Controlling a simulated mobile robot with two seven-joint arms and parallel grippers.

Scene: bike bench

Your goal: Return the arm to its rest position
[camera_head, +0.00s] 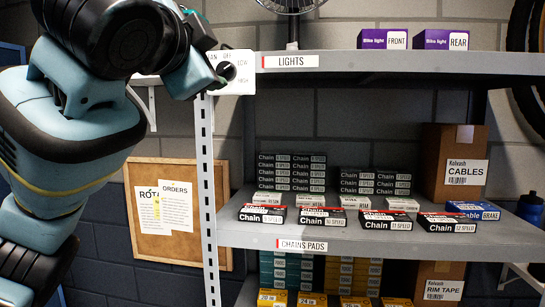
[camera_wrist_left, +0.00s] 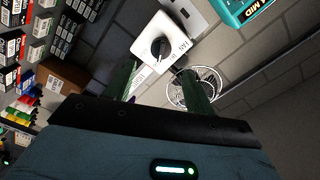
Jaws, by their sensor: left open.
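My left arm comes in from the left in the head view, raised high. Its gripper (camera_head: 212,72) is beside a white switch box (camera_head: 242,84) with a black knob (camera_head: 228,71), at the left end of the upper shelf. In the left wrist view, the gripper (camera_wrist_left: 162,80) has its two green fingers spread apart with nothing held. The switch box (camera_wrist_left: 182,52) and knob (camera_wrist_left: 159,49) lie ahead of the gap between them. The knob's exact setting is hard to read, and whether a finger touches the box cannot be told. My right gripper is out of view.
The shelf post (camera_head: 208,190) stands close to my arm. Chain boxes (camera_head: 290,170) fill the middle shelf (camera_head: 350,235). Two purple light boxes (camera_head: 412,39) sit on top. A corkboard (camera_head: 175,240) hangs behind.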

